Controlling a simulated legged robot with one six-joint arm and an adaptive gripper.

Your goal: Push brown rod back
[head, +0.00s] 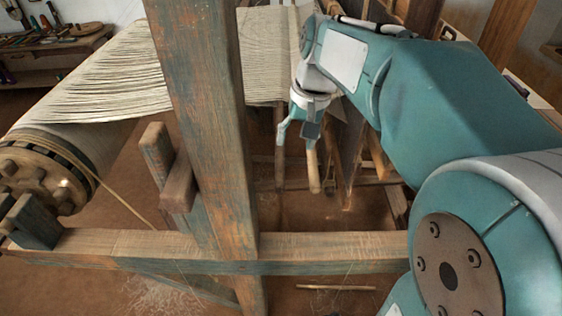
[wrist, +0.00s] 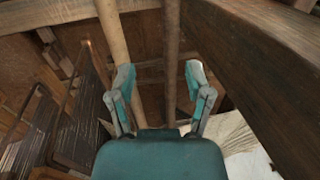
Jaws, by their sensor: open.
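My gripper (head: 297,139) hangs beside the loom's hanging rods, pointing down, with its fingers apart and empty. In the wrist view its two fingers (wrist: 159,75) show spread. A dark brown rod (wrist: 172,45) runs between them in that view, nearer the right finger. A paler tan rod (wrist: 113,32) runs up from behind the left finger. In the head view the dark rod (head: 280,172) hangs below the left finger, and the pale rod (head: 312,170) hangs below the right finger. I cannot tell whether either finger touches a rod.
A thick weathered post (head: 205,120) and a crossbeam (head: 330,247) of the loom frame stand in front. White warp threads (head: 120,75) stretch from the roller (head: 45,175) at left. A heavy beam (wrist: 265,70) lies close on the right in the wrist view.

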